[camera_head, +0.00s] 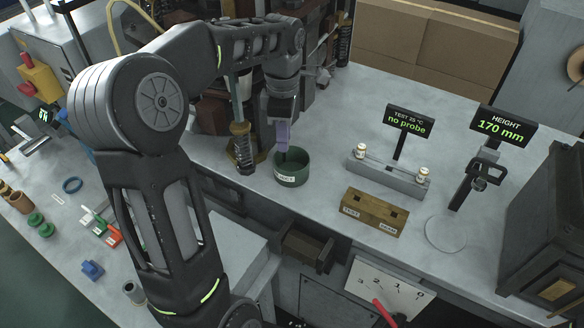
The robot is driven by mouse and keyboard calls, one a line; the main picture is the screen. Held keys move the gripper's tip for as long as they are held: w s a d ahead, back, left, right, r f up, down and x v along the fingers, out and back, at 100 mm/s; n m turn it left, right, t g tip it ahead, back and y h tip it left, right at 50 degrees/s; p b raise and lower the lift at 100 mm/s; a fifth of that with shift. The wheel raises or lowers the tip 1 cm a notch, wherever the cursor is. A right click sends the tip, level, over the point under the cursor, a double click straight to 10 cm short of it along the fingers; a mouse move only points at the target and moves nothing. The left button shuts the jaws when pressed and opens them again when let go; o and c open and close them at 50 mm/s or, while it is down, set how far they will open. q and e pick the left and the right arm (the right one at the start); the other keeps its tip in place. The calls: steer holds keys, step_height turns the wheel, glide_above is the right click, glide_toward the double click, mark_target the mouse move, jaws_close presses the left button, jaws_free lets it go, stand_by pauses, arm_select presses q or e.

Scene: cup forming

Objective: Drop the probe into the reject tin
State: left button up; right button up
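The reject tin (292,175) is a round, dark green open tin with a pale label. It stands near the front edge of the bench, in the middle of the view. My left gripper (282,120) points down above the tin's back rim. It appears shut on a small purple piece, which I take to be the probe (282,137). The probe hangs upright, with its lower end at or just above the tin's mouth. The fingertips are small and partly hidden. My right gripper is not in view.
Right of the tin stand a grey test fixture (388,180) whose display (407,124) reads "no probe", a wooden two-hole block (374,212), and a height gauge (470,182) reading 170 mm. A dark spring post (243,155) stands close left of the tin.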

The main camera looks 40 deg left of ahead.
arm_select(q)
steer(key=o, duration=0.4)
steer(key=shift+o, duration=0.2)
steer(key=shift+r, duration=0.15)
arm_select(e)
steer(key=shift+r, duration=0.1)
